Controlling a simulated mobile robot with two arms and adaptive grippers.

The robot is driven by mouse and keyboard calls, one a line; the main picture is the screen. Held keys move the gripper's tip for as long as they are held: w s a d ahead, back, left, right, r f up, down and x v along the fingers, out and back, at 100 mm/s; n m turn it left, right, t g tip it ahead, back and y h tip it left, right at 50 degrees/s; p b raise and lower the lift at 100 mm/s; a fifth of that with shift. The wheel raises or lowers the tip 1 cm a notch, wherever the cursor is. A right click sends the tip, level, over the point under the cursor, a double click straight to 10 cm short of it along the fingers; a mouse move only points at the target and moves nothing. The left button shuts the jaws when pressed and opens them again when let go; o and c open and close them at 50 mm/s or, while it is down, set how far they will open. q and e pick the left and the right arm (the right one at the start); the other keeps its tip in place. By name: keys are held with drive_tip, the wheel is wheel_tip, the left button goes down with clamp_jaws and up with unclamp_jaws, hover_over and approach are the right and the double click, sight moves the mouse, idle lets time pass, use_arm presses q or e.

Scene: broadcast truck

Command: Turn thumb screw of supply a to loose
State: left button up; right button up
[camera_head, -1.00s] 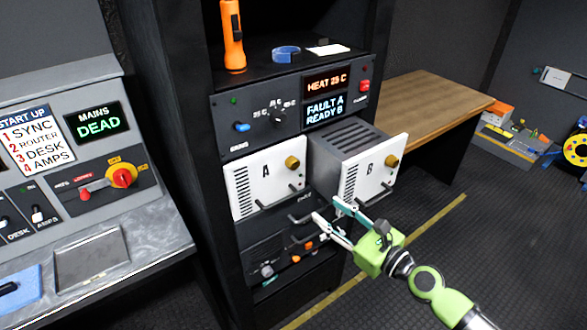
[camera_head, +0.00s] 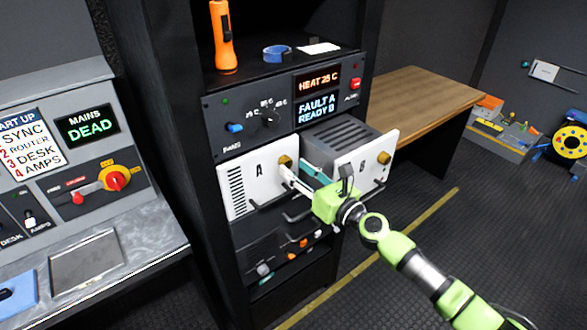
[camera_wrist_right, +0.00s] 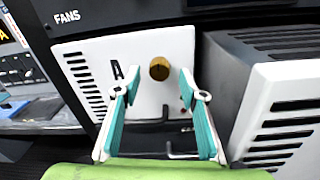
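Supply A (camera_head: 238,190) has a white front with slots, a letter A and a handle, and sits in the rack. Its brass thumb screw (camera_head: 285,161) is at the upper right of that front. The screw also shows in the right wrist view (camera_wrist_right: 159,68), centred between and beyond my fingers. My right gripper (camera_head: 293,169) is open, its fingertips close to the screw. I cannot tell whether they touch it. The screw's turn position is not readable. My left gripper is not in view.
Supply B (camera_head: 366,168) sticks out of the rack just right of my right gripper, its grey side (camera_wrist_right: 232,85) close by. A panel above (camera_head: 318,108) reads "FAULT A READY B". A flashlight (camera_head: 222,38) stands on the shelf above. A wooden bench (camera_head: 425,92) is at the right.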

drive_tip(key=shift+x, duration=0.9)
drive_tip(key=shift+c, duration=0.3)
clamp_jaws()
